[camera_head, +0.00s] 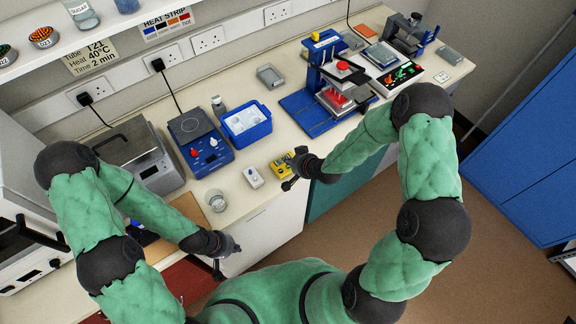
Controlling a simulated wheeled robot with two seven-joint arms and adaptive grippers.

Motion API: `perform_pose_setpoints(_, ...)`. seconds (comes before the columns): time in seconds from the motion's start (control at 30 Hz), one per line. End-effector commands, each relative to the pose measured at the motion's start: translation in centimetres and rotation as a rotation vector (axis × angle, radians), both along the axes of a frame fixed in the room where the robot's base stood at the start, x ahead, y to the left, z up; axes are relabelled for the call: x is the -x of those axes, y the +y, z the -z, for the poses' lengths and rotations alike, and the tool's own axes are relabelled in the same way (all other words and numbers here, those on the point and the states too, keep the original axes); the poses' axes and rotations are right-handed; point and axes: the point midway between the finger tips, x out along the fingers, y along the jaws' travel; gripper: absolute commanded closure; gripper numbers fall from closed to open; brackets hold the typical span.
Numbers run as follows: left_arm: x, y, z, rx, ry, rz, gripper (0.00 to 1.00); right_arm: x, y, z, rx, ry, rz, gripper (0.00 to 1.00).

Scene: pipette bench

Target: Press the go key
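No key marked "go" can be read at this size. A black panel (399,75) at the back right of the bench carries small green and red keys. A small yellow device (282,165) lies near the bench's front edge, with small details too fine to read. My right gripper (291,170) is beside the yellow device and partly overlaps it in the picture; whether they touch cannot be told. Its fingers are spread and hold nothing visible. My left gripper (228,259) is low in front of the bench edge, its fingers apart and empty.
Behind are a blue knobbed device (201,145), a blue tub (246,123), a grey tray (270,75) and a blue press stand (310,112).

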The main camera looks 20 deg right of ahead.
Motion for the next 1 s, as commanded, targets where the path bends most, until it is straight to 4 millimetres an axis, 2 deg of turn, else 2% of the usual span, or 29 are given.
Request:
perform_pose_setpoints(0.53,0.0,0.0,0.0,0.000,0.000,0.000,1.00,0.0,0.0,0.0,0.000,0.000,0.000,1.00)
perform_pose_setpoints(1.0,0.0,0.0,1.0,0.000,0.000,0.000,1.00,0.0,0.0,0.9,0.000,0.000,0.000,1.00)
